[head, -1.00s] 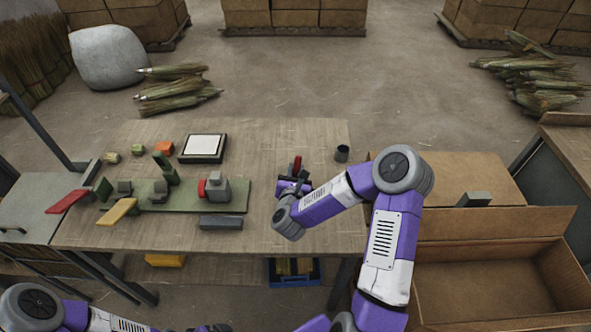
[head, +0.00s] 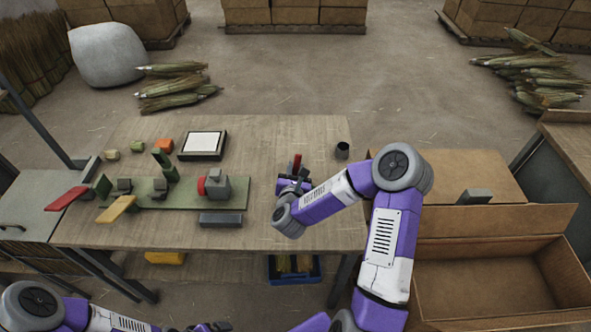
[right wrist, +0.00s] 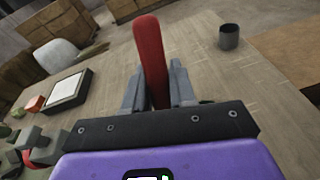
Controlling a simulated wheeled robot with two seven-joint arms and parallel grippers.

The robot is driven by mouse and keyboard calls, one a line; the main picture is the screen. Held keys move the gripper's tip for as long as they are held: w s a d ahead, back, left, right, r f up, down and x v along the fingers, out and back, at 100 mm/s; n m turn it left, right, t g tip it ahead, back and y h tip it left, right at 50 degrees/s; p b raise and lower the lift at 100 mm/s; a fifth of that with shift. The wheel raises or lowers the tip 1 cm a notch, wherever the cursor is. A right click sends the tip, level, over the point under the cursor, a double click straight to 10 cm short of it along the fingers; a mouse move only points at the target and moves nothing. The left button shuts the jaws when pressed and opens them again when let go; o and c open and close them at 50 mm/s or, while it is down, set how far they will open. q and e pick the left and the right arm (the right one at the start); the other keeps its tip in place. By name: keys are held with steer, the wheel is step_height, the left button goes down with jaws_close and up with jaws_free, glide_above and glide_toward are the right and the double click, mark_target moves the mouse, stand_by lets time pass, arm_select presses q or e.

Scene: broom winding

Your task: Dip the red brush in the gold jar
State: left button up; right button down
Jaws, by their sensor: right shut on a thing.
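A red brush handle (head: 297,161) stands upright above the right part of the workbench. My right gripper (head: 294,178) is shut on it. In the right wrist view the red handle (right wrist: 150,55) rises between the two grey fingers and leans slightly; its lower end is hidden. A small dark grey cup (head: 342,150) stands near the bench's far right corner, apart from the brush and to its right. It also shows in the right wrist view (right wrist: 229,37). No gold colour shows on it, and its inside looks dark. My left gripper (head: 208,327) is barely in view at the bottom edge.
A green fixture (head: 160,195) with grey blocks and a red knob fills the bench's left half. A white pad in a dark frame (head: 203,144) lies behind it. A grey block (head: 220,220) lies in front. An open carton (head: 480,285) is at right. Bench between brush and cup is clear.

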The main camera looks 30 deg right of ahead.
steer(key=shift+f+b, duration=0.6)
steer(key=shift+b, duration=0.1)
stand_by(1.7)
steer(key=shift+r+p, duration=2.3)
steer(key=shift+r, duration=1.35)
